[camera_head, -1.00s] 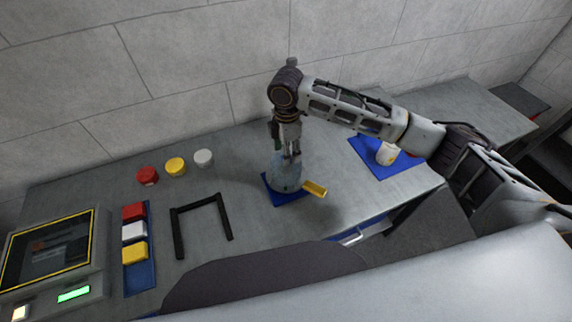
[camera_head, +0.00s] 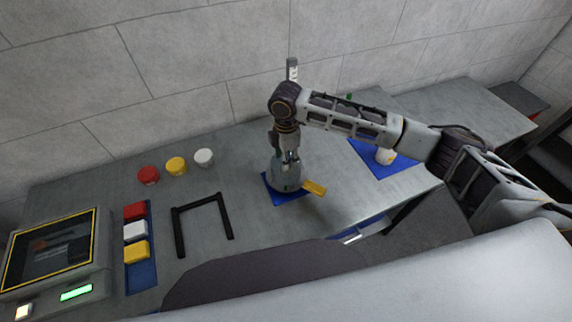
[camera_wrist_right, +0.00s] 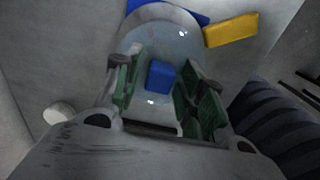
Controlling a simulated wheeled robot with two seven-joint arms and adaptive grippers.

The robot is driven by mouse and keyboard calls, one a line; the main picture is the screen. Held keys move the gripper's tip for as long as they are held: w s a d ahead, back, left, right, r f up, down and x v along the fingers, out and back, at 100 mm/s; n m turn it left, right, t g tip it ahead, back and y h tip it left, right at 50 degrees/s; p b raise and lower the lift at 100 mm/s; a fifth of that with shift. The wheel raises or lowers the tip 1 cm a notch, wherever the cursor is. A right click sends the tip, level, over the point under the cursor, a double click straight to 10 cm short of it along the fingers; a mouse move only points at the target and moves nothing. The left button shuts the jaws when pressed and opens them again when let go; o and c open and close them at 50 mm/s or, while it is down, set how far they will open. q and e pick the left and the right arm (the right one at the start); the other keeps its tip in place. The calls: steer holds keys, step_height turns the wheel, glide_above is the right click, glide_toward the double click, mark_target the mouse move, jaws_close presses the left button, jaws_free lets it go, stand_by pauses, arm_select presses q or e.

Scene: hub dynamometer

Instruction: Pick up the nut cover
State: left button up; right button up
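A rounded grey-blue piece (camera_head: 284,180) stands on a blue mat (camera_head: 272,194) on the bench, with a yellow bar (camera_head: 314,188) at its right. I cannot tell for sure whether this piece is the nut cover. My right gripper (camera_head: 290,158) points down over its top. In the right wrist view my right gripper (camera_wrist_right: 158,85) has green-padded fingers spread apart. A small blue block-like part (camera_wrist_right: 160,75) shows between them, over the rounded piece (camera_wrist_right: 160,40). A gap shows on each side of the blue part. My left gripper is not in view.
Red (camera_head: 148,174), yellow (camera_head: 176,166) and white (camera_head: 204,157) round caps stand at the left. A black frame (camera_head: 178,234), a blue tray (camera_head: 142,277) with coloured blocks and a screen unit (camera_head: 50,258) lie nearer. A second blue mat (camera_head: 370,160) holds a pale cup-like piece (camera_head: 385,156).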

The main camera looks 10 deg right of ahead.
jaws_close()
steer(key=shift+r, duration=0.1)
step_height(320, 180, up, 10)
steer(key=b, duration=0.1)
stand_by(0.6)
stand_by(0.4)
